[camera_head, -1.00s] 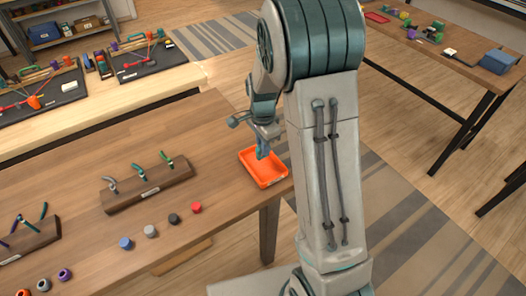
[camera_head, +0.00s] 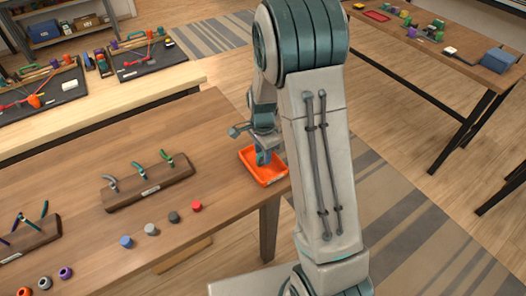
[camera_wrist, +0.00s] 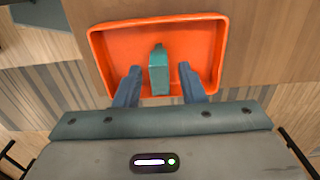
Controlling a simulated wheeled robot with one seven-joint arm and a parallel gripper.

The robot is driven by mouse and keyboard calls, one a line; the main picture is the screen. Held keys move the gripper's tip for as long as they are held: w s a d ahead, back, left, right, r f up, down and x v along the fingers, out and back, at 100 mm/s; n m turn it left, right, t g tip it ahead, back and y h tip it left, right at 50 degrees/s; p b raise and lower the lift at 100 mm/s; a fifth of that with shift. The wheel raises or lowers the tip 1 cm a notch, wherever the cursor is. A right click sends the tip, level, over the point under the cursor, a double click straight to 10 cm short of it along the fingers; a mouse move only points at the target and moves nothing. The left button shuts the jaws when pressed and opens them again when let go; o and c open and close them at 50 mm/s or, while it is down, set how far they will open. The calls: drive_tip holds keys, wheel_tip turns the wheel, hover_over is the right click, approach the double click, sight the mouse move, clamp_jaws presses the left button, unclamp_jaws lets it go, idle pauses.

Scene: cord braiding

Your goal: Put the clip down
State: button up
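The teal clip (camera_wrist: 159,72) is in the orange tray (camera_wrist: 160,27), seen in the wrist view between my two blue fingers. My gripper (camera_wrist: 159,84) is open, with a gap on each side of the clip. In the head view my gripper (camera_head: 263,158) is low over the orange tray (camera_head: 270,181) at the table's right end. The clip cannot be made out there, as the fingers and wrist cover that spot.
A wooden rack (camera_head: 148,186) with several upright tools stands left of the tray. A red cap (camera_head: 196,206) and other small round pieces lie in front of it. The wooden table (camera_head: 215,150) is bare between rack and tray.

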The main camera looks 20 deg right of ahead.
drive_tip(key=shift+r, duration=0.1)
wheel_tip(320, 180, up, 11)
drive_tip(key=s+r+n+t, duration=0.1)
drive_tip(key=s+r+n, duration=0.3)
drive_tip(key=s+n, duration=0.3)
drive_tip(key=s+r+n+t, duration=0.2)
drive_tip(key=s+r+n, duration=0.2)
drive_tip(key=s, duration=1)
drive_tip(key=n, duration=0.3)
drive_tip(key=shift+r, duration=0.1)
